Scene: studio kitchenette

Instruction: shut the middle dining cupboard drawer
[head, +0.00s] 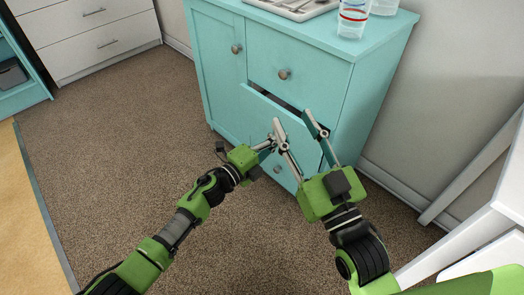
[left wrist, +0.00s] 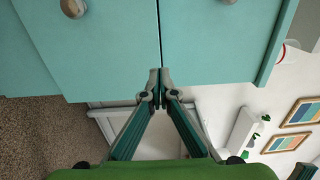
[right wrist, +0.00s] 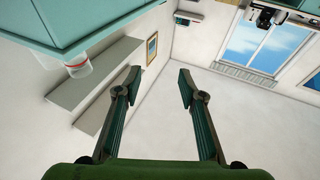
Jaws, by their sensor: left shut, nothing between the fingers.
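The teal dining cupboard (head: 222,75) stands at the top centre of the head view. Its middle drawer (head: 257,112) is partly out, with a dark gap along its top edge below the closed-looking top drawer (head: 305,68). The grippers hide much of its front. My left gripper (head: 273,139) is shut and empty, in front of the drawer area; in the left wrist view its tips (left wrist: 158,76) overlap teal fronts, and contact cannot be told. My right gripper (head: 293,116) is open and empty near the cupboard's right side; its fingers (right wrist: 157,80) are apart in the right wrist view.
A tray (head: 290,8) and clear cups (head: 353,18) stand on the cupboard top. A white chest of drawers (head: 95,40) is at the upper left. A white table (head: 480,235) is at the lower right. Open brown carpet (head: 110,140) lies left of the cupboard.

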